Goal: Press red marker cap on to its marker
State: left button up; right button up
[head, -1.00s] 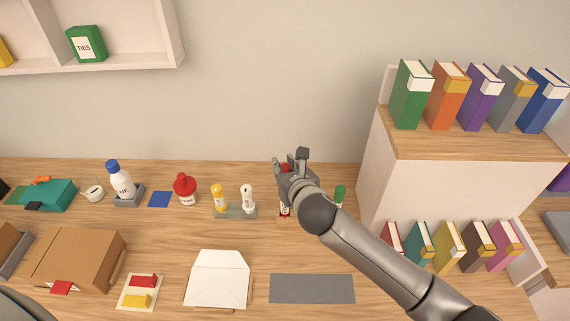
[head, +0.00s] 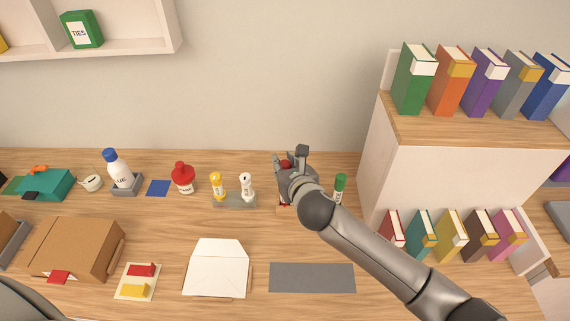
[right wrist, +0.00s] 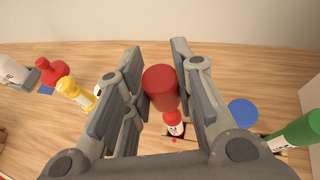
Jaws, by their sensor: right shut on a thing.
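My right gripper (head: 293,158) is at the back middle of the table, above the holder with the red marker. It is shut on the red marker cap (right wrist: 160,85), which shows between the fingers in the right wrist view. A bit of red cap also shows at the fingertips in the head view (head: 285,163). The red marker (right wrist: 174,124), with a pale label, stands upright just beyond and below the cap. The cap hides part of it, so I cannot tell whether they touch. My left gripper is not in view.
A green marker (head: 340,187) stands right of the gripper, and a blue round top (right wrist: 242,113) is close by it. Yellow (head: 217,184) and white (head: 246,186) bottles stand left. The bookshelf cabinet (head: 440,170) bounds the right. A grey mat (head: 312,278) lies clear in front.

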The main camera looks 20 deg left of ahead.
jog(key=shift+p, duration=0.4)
jog(key=shift+p, duration=0.65)
dwell(1.0)
jog(key=shift+f+b, duration=1.45)
jog(key=shift+f, duration=1)
jog(key=o, duration=0.7)
jog(key=shift+o, duration=0.2)
jog(key=v, duration=1.2)
dwell(0.3)
